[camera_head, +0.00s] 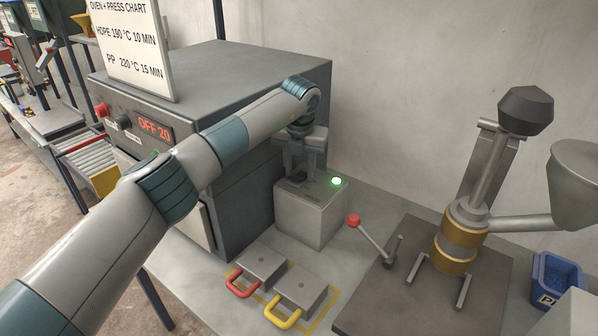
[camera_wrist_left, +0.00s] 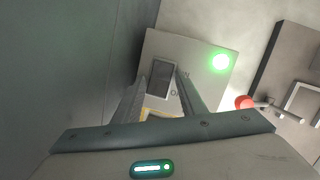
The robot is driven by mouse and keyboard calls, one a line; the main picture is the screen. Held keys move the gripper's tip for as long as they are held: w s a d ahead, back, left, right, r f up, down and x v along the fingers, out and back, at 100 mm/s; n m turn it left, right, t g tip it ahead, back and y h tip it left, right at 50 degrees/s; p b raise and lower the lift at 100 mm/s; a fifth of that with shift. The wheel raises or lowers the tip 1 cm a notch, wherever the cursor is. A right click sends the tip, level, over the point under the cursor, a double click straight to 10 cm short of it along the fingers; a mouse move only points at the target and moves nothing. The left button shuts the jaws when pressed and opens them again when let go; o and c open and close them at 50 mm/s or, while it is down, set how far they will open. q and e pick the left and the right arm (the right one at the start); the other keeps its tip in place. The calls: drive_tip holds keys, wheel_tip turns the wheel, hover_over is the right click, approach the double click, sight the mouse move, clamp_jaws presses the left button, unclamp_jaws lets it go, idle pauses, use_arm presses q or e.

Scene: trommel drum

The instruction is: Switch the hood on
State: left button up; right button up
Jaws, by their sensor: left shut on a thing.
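A light grey switch box (camera_head: 312,218) stands on the bench beside the large oven, and a green lamp (camera_head: 336,181) glows on its top. In the left wrist view the box top shows a dark rectangular switch (camera_wrist_left: 160,80), with the green lamp (camera_wrist_left: 221,62) to its right. My left gripper (camera_head: 302,177) points down at the box top; in the wrist view its fingers (camera_wrist_left: 161,76) stand on both sides of the dark switch, shut on it. The fingers and wrist partly hide the switch in the head view. My right gripper is not in view. No hood is recognisable.
The grey oven (camera_head: 235,75) with an "OFF 20" display stands close left of the gripper. In front lie two moulds with red (camera_head: 242,286) and yellow handles. A red-knobbed lever (camera_head: 353,220) and a press (camera_head: 462,230) stand to the right, beside a blue bin (camera_head: 556,280).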

use_arm(q)
drive_tip(key=o, duration=1)
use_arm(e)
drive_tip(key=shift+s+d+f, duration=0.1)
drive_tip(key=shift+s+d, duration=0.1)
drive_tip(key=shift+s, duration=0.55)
use_arm(q)
drive_tip(key=shift+r, duration=0.1)
drive_tip(key=shift+r, duration=0.2)
drive_tip(key=b+v, duration=0.2)
drive_tip(key=v, duration=0.5)
drive_tip(key=shift+b, duration=0.3)
drive_tip(key=w+b+v, duration=0.2)
drive_tip(key=v, duration=0.6)
hover_over(300, 179)
drive_tip(key=s, duration=0.3)
drive_tip(key=shift+w+r, duration=0.1)
drive_tip(key=shift+r, duration=0.75)
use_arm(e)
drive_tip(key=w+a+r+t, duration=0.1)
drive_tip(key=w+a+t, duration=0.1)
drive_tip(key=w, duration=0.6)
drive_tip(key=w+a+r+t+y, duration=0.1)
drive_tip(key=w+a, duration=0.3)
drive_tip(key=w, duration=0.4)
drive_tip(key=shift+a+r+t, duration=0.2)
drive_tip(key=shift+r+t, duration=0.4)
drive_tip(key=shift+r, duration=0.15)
